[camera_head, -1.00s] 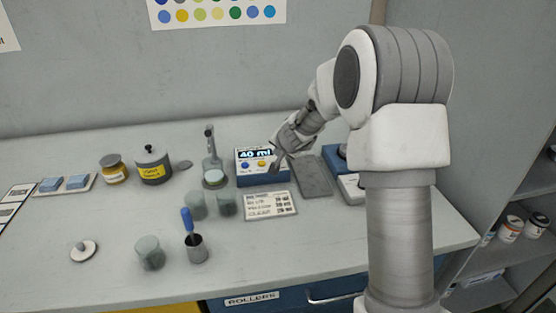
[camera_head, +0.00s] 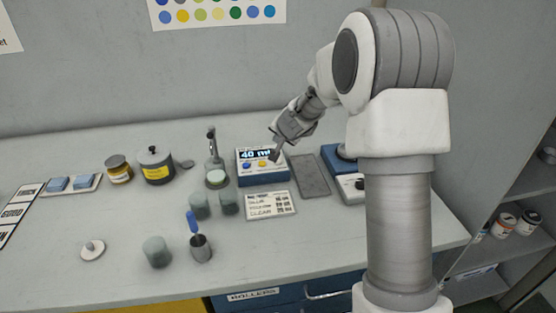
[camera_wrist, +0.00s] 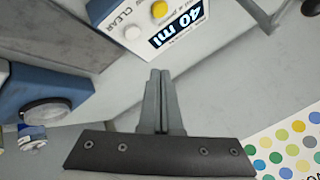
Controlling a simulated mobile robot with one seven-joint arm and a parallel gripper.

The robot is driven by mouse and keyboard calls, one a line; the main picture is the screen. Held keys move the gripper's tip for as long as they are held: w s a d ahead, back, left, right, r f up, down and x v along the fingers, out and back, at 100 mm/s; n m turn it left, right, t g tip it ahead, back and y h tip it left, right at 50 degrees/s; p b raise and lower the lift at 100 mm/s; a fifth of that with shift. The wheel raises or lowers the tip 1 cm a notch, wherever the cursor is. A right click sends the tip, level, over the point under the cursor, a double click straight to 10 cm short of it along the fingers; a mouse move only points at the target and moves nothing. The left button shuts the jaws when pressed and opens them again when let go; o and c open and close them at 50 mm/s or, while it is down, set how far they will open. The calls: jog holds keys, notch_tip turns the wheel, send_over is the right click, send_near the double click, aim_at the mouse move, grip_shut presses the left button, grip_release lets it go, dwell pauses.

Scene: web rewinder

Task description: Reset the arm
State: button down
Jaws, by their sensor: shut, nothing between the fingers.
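My gripper (camera_head: 275,154) is shut and empty. In the head view it hangs at the end of my bent arm, just in front of the upper right part of a blue and white dispenser box (camera_head: 262,168) whose screen reads 40 ml. In the wrist view the closed fingers (camera_wrist: 161,75) point toward the same dispenser box (camera_wrist: 165,22), with its yellow and white buttons above them. I cannot tell whether the fingertips touch the box.
A label card (camera_head: 270,205) and grey mat (camera_head: 309,176) lie near the dispenser. A blue device (camera_head: 338,158) stands to the right. Left are a yellow-labelled pot (camera_head: 155,167), an amber jar (camera_head: 119,170), greenish cups (camera_head: 157,251) and a metal cup (camera_head: 200,248) with a blue-handled tool.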

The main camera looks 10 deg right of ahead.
dwell(0.4)
jog(key=s+a+r+n+g+y+p, duration=0.1)
jog(key=s+a+r+n+p, duration=0.15)
jog(key=s+r, duration=0.65)
jog(key=s+a+r+n+y+p, duration=0.1)
jog(key=s+a+r+n+p, duration=0.15)
jog(key=s+r, duration=0.65)
jog(key=s+d+r+n+g+h+p, duration=0.1)
jog(key=s+d+r+p, duration=0.1)
jog(key=s, duration=0.9)
jog(key=s+d+r+n+g+h+p, duration=0.1)
jog(key=s+d+r+h+p, duration=0.1)
jog(key=s, duration=1)
jog(key=shift+d+n+g+p, duration=0.3)
jog(key=shift+d+n+p, duration=0.1)
jog(key=shift+d, duration=0.2)
jog(key=shift+w, duration=0.1)
